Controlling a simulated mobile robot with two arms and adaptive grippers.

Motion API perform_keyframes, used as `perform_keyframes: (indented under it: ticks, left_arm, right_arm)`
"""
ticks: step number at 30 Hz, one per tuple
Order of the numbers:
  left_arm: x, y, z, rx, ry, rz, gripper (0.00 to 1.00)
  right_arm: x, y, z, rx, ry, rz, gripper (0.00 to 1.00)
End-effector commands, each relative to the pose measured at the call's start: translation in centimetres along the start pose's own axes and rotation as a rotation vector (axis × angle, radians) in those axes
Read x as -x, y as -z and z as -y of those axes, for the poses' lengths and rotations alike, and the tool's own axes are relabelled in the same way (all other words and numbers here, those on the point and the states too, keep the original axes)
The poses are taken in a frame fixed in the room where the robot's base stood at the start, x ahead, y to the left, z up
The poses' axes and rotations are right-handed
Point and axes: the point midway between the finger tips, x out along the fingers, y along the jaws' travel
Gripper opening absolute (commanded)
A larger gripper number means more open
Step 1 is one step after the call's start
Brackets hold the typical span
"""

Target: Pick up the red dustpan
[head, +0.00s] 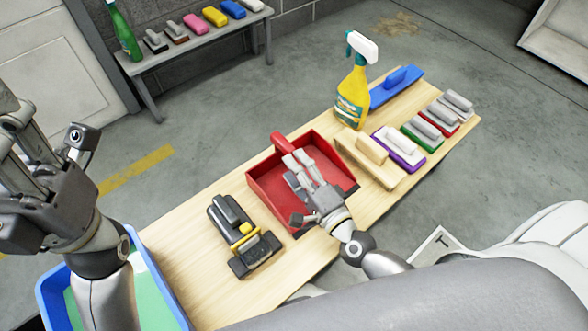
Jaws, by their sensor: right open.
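The red dustpan (319,149) lies on the wooden table, with its short red handle (282,143) at its far left side. My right gripper (298,160) is over the dustpan, open, with its fingers pointing toward the handle. It hides part of the pan's floor; I cannot tell whether the fingertips touch the handle. My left gripper (40,150) is raised at the left edge of the view, away from the dustpan. Its fingers are partly cut off by the frame.
On the table (205,285), a black and yellow tool (243,236) lies left of the dustpan. A yellow spray bottle (353,95), a wooden float (368,155) and several pads stand to the right. A blue tray (150,265) is at lower left. A bench (150,75) stands behind.

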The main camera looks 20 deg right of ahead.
Motion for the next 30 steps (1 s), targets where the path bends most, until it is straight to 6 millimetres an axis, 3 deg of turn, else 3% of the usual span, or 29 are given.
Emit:
perform_keyframes:
  ticks: [9,19,30]
  left_arm:
    - [-0.2,0.1,-0.1,-0.002,-0.006,-0.014,0.40]
    - [-0.2,0.0,-0.1,-0.001,-0.006,-0.013,0.40]
    - [-0.2,0.0,-0.1,-0.001,-0.006,-0.013,0.40]
  right_arm:
    - [-4.4,0.2,0.4,-0.002,0.002,-0.001,0.52]
    - [-5.0,0.2,0.4,0.000,0.001,0.000,0.52]
    - [-5.0,0.2,0.4,0.000,0.001,0.000,0.04]
